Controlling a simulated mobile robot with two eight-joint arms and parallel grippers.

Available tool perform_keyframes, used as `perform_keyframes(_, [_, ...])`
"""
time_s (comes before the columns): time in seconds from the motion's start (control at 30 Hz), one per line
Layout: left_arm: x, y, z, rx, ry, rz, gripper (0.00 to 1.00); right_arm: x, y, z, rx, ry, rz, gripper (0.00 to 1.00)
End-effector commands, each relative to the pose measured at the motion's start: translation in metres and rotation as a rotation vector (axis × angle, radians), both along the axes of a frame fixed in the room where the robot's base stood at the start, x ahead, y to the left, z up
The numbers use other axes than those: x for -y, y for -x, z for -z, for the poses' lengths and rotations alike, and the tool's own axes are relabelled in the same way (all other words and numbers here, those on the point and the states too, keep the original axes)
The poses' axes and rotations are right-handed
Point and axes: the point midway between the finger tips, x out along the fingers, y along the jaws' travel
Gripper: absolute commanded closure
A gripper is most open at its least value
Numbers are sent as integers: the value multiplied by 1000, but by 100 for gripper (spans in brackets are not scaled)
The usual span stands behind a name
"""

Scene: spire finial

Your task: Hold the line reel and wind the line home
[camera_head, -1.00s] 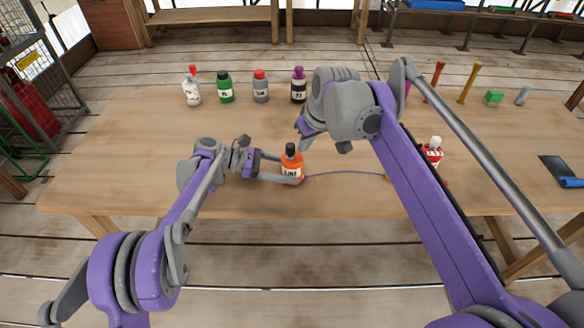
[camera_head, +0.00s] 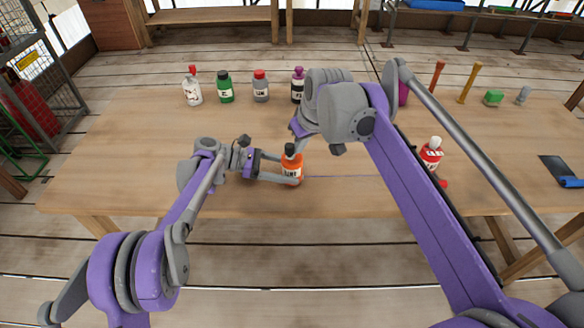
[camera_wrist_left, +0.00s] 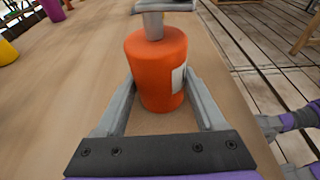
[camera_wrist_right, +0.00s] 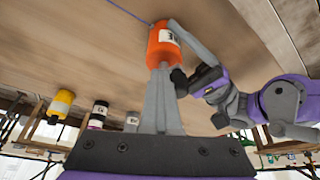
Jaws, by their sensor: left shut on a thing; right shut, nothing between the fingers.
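The line reel (camera_head: 292,168) is an orange bottle-shaped body with a white label and a dark knob on top. It stands upright near the table's front edge. My left gripper (camera_wrist_left: 163,88) is shut around its body, one finger on each side. My right gripper (camera_wrist_right: 163,70) is shut and empty, its fingertips close to the knob at the reel's top; I cannot tell whether they touch it. In the head view its fingertips are hard to make out. A thin bluish line (camera_head: 335,177) runs right from the reel, nearly straight; its far end is hidden behind my right arm.
Several bottles stand along the back of the table, among them a green one (camera_head: 225,88) and a grey one with a red cap (camera_head: 260,87). The table's left part (camera_head: 120,165) is clear.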

Motion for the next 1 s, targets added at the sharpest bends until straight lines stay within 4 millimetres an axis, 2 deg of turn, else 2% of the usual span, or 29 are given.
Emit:
perform_keyframes(0.57, [0,-1,0,-1,0,-3,59,-1,5,0,-3,-1,-1,100])
perform_keyframes(1.0, [0,-1,0,0,0,-2,60,-1,4,-33,-2,-2,-1,100])
